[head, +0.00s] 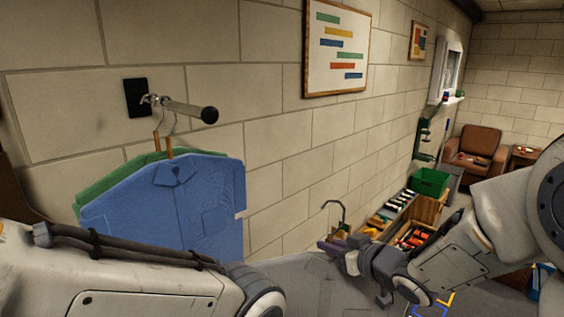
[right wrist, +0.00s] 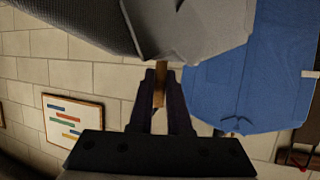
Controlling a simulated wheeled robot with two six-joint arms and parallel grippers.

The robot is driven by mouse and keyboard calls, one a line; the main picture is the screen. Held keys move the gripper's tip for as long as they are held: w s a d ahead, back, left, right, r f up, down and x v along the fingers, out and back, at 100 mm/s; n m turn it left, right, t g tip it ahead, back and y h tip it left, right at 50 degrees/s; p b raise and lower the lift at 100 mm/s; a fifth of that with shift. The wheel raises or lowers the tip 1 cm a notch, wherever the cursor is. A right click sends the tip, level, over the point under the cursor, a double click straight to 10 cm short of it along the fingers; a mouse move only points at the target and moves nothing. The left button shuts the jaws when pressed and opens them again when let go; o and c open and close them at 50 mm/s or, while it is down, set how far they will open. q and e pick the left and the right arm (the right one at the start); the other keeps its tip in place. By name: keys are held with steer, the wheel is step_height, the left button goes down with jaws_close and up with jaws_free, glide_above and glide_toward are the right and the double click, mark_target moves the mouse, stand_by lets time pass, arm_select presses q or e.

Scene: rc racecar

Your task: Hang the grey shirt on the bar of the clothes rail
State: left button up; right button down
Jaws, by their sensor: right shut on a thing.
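The grey shirt (head: 305,285) hangs low in the middle of the head view, partly behind my left arm. In the right wrist view it (right wrist: 215,30) fills the top. My right gripper (head: 335,246) is shut on the wooden neck of its hanger (right wrist: 160,88), just under the metal hook (head: 336,206). The hook is upright and free, right of and lower than the bar. The bar (head: 190,108) of the clothes rail sticks out from a black wall plate and ends in a dark round cap. My left gripper is out of view.
A blue shirt (head: 195,205) hangs on the bar, in front of a green shirt (head: 92,190). The wall right of the bar is bare up to a framed picture (head: 337,50). Crates and a green bin (head: 430,182) stand farther back on the right.

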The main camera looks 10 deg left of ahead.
steer(key=s+a+r+n+g+y+p, duration=0.3)
steer(key=s+a+r+n+g+p, duration=0.15)
steer(key=s+r+p, duration=0.4)
steer(key=s+a+r+n+g+y+p, duration=0.35)
steer(key=s+r+n+g+p, duration=0.25)
steer(key=s+r, duration=0.55)
steer(key=w+a+r, duration=0.1)
steer(key=w+a, duration=1.4)
steer(key=a, duration=0.3)
steer(key=shift+w+h+b, duration=0.2)
steer(key=shift+h+b, duration=0.1)
steer(key=shift+h, duration=0.05)
stand_by(0.5)
